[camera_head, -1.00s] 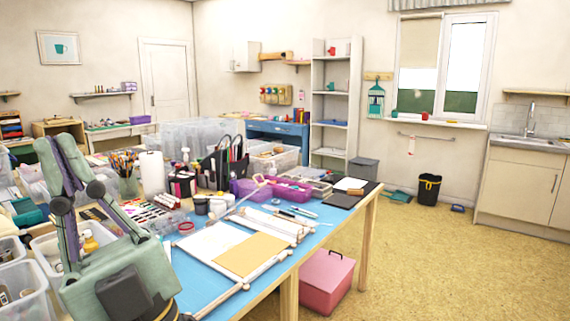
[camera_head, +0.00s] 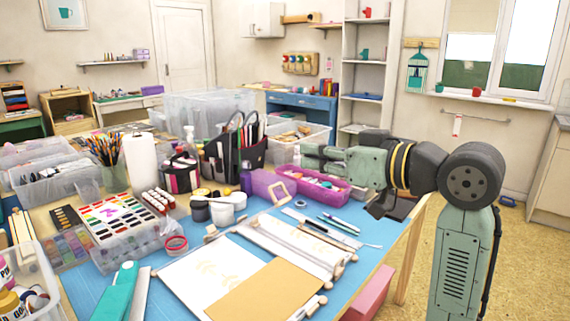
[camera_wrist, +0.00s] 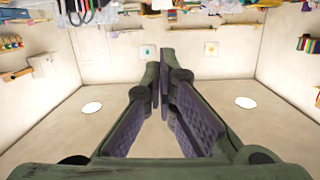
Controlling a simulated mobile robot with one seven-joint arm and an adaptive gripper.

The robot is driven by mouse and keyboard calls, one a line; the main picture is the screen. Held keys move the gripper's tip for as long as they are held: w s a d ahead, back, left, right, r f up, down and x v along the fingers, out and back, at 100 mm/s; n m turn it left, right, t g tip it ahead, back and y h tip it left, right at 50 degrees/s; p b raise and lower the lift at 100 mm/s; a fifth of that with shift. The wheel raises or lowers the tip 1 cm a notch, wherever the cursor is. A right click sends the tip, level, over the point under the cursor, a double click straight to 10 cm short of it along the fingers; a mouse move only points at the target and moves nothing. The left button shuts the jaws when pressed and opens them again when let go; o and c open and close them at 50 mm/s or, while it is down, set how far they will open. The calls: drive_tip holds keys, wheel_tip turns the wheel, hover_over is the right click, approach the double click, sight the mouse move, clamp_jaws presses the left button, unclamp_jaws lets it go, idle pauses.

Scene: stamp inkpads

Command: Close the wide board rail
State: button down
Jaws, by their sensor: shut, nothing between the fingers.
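On the blue tabletop lies a white sheet with a faint gold leaf pattern (camera_head: 208,268). A tan sheet (camera_head: 265,292) overlaps its front right corner. Long pale rails with wooden ends (camera_head: 295,247) lie along the far right side of the sheets. I cannot tell for sure which piece is the wide board rail. My gripper (camera_head: 305,156) is above the table's far right part, pointing left, well apart from the rails. It is empty, and its fingertips are together in the wrist view (camera_wrist: 164,58), which shows the room upside down.
A purple tray (camera_head: 318,188), white and dark pots (camera_head: 225,208), a paint set (camera_head: 110,215) and a black tool caddy (camera_head: 235,155) crowd the table behind the sheets. A teal stapler-like tool (camera_head: 120,292) lies at front left. Open floor is to the right.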

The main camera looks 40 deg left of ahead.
drive_tip(key=a+f+p, duration=0.1)
drive_tip(key=a, duration=0.1)
drive_tip(key=a+f+p, duration=0.1)
drive_tip(key=a, duration=0.2)
drive_tip(key=a+f, duration=0.1)
drive_tip(key=a, duration=0.2)
drive_tip(key=shift+w+f+p, duration=0.2)
drive_tip(key=shift+f+p, duration=0.15)
drive_tip(key=shift+p, duration=0.05)
drive_tip(key=shift+s+d+f, duration=0.1)
drive_tip(key=shift+d+f, duration=0.2)
drive_tip(key=shift+f, duration=0.25)
drive_tip(key=d+f+y+b, duration=0.2)
drive_tip(key=d+f+b, duration=0.2)
drive_tip(key=f+b, duration=0.3)
drive_tip(key=d+f+y+b, duration=0.2)
drive_tip(key=d+f+b, duration=0.2)
drive_tip(key=f+b, duration=0.4)
drive_tip(key=s+d+f+y+b, duration=0.1)
drive_tip(key=d+f+y+b, duration=0.1)
drive_tip(key=d+f+b, duration=0.2)
wheel_tip(320, 180, down, 4)
drive_tip(key=shift+r+t+b, duration=0.25)
drive_tip(key=shift+t+b, duration=0.15)
drive_tip(key=shift+b, duration=3.75)
drive_tip(key=shift+d+f+b, duration=0.1)
drive_tip(key=shift+f+b, duration=0.4)
drive_tip(key=shift+f, duration=0.05)
